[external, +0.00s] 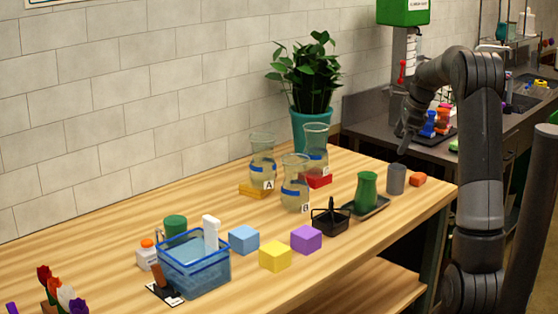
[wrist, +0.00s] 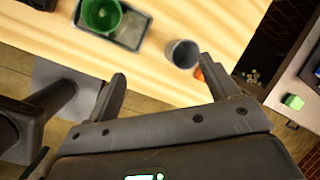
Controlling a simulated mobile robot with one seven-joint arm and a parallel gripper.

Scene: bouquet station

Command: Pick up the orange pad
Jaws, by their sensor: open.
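A small orange pad (external: 418,179) lies on the wooden table near its right end, just right of a grey cup (external: 396,179). In the wrist view, only a sliver of the orange pad (wrist: 199,74) shows beside the right finger, which hides part of it. The grey cup (wrist: 183,54) shows there between and beyond the fingertips. My gripper (external: 404,146) hangs above the table's right end, apart from the pad. In the wrist view my gripper (wrist: 162,70) is open with nothing between its fingers.
A green vase (external: 367,190) stands on a dark tray (external: 378,207) left of the cup. A black basket (external: 330,218) and glass flasks, flask A on a yellow-orange pad (external: 253,191) and another on a red pad (external: 318,181), stand further left. The table's right edge is close to the orange pad.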

